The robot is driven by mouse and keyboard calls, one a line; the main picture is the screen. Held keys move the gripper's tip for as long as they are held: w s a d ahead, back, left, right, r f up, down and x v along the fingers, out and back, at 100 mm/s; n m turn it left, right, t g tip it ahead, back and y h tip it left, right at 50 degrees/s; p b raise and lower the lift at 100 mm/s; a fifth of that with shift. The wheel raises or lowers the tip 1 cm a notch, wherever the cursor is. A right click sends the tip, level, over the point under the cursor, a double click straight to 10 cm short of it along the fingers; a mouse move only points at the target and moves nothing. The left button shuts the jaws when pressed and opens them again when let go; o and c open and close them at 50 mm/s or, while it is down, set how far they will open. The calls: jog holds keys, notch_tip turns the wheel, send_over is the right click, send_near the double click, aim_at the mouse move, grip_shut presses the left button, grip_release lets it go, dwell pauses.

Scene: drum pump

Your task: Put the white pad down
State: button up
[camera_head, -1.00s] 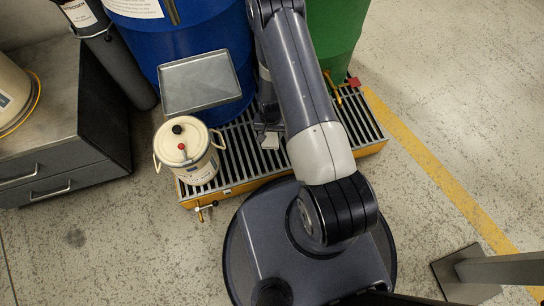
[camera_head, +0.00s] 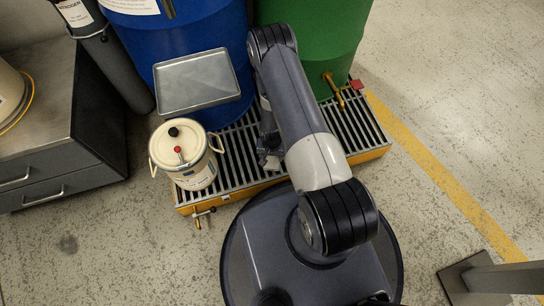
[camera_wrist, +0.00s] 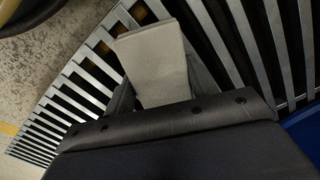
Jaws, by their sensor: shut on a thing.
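The white pad (camera_wrist: 155,60) looks pale grey and flat in the wrist view, held between the fingers of my gripper (camera_wrist: 160,88). My gripper (camera_head: 269,150) is shut on it. In the head view, a small light patch of the pad (camera_head: 272,163) shows below my gripper, partly hidden by it. The pad is over the slatted grating (camera_head: 235,160) of the yellow-edged spill pallet. I cannot tell whether it touches the slats.
A cream pail (camera_head: 195,178) with a lid stands on the grating at left. A blue drum (camera_head: 215,30) with a grey tray (camera_head: 197,82) and a green drum (camera_head: 320,30) with a brass tap (camera_head: 333,85) stand behind. Bare grating lies right of my arm.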

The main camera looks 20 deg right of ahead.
jog(key=shift+f, duration=0.15)
jog(key=o, duration=0.9)
notch_tip(320, 180, up, 12)
jog(key=p, duration=0.4)
jog(key=shift+r, duration=0.25)
notch_tip(320, 180, down, 13)
jog(key=b, duration=0.4)
jog(key=shift+r+b, duration=0.1)
jog(key=shift+b, duration=0.2)
jog(key=shift+r+p, duration=0.85)
jog(key=shift+r, duration=1.1)
